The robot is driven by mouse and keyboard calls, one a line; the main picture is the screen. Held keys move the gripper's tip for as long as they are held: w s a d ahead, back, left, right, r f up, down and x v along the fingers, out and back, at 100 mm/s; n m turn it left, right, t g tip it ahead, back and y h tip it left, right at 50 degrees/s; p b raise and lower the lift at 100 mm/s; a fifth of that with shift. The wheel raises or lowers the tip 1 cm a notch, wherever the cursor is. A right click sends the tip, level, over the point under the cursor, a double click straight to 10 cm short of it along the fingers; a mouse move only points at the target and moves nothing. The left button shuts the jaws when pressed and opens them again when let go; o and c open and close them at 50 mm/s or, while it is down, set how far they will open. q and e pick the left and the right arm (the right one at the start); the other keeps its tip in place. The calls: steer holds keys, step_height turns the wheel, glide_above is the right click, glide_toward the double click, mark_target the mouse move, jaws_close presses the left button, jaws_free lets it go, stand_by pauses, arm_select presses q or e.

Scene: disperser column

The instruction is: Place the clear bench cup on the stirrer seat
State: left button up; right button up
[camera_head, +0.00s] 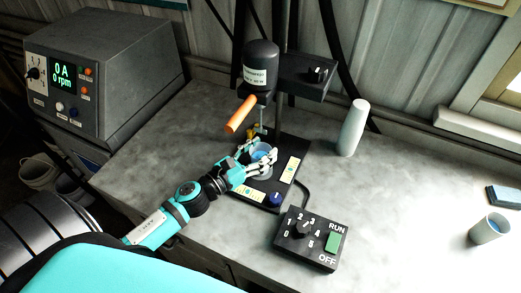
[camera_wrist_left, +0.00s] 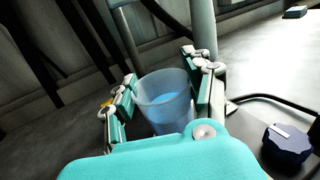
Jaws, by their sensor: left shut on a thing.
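My left gripper (camera_head: 258,157) is shut on a clear cup (camera_head: 262,151) with blue contents. In the left wrist view the cup (camera_wrist_left: 164,103) stands between the two teal fingers, close to upright. The cup is over the black base (camera_head: 276,183) of the stirrer column, below the dark motor head (camera_head: 261,66). The stirrer seat is mostly hidden behind the gripper and cup; I cannot tell whether the cup touches it. My right gripper is not in view.
An orange handle (camera_head: 241,115) sticks out left of the column. A control box (camera_head: 307,239) with a dial stands in front of the base. A tall white cylinder (camera_head: 352,128) stands to the right.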

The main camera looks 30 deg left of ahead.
arm_select(q)
steer(key=o, duration=1.2)
steer(key=shift+f, duration=0.1)
steer(key=shift+s, duration=0.1)
steer(key=b+v, duration=0.4)
steer(key=v, duration=0.6)
steer(key=shift+s+a, duration=0.1)
steer(key=shift+s, duration=0.15)
steer(key=shift+s+a, duration=0.2)
steer(key=shift+s, duration=0.45)
